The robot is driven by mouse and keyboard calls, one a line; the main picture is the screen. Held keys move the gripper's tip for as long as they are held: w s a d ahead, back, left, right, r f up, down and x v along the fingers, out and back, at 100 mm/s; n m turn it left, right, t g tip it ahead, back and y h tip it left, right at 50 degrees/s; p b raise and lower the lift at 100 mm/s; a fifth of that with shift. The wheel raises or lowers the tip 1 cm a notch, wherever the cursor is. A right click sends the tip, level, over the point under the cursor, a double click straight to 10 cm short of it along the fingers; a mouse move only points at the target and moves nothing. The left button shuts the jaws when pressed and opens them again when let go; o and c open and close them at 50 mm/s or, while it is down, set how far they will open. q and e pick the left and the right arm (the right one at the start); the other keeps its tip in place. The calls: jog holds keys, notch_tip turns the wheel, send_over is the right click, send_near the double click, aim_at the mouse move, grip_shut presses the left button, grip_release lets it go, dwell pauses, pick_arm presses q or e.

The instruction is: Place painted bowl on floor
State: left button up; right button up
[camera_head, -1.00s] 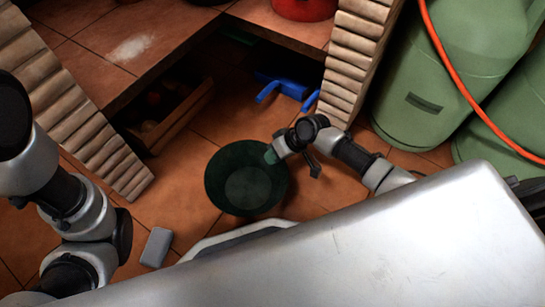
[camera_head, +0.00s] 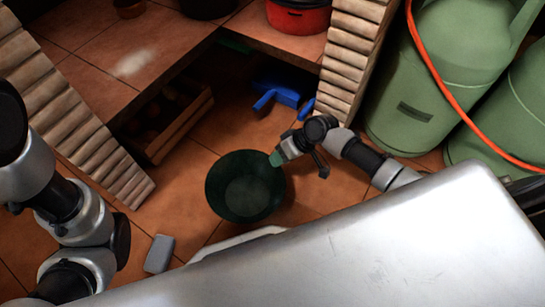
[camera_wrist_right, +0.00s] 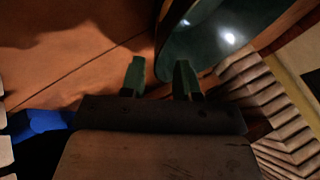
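The painted bowl (camera_head: 240,195) is dark green and round. It appears upright on the tiled floor in the middle of the head view. Its glossy inside (camera_wrist_right: 225,40) fills the upper right of the right wrist view. My right gripper (camera_head: 276,158) is at the bowl's right rim in the head view. In the wrist view its two green fingertips (camera_wrist_right: 160,78) are spread apart, with the bowl's edge just beyond the gap. Whether a finger touches the rim cannot be told. My left arm shows at the left, but its gripper is out of view.
A wooden crate (camera_head: 180,122) and a blue object (camera_head: 280,95) are under the brick counter (camera_head: 110,60). Green gas cylinders (camera_head: 430,85) with an orange hose stand at the right. A small grey block (camera_head: 159,253) lies on the floor (camera_head: 180,195). A red pot (camera_head: 298,16) sits on the counter.

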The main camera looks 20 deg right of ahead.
jog(key=p+v, duration=0.3)
jog(key=v, duration=0.4)
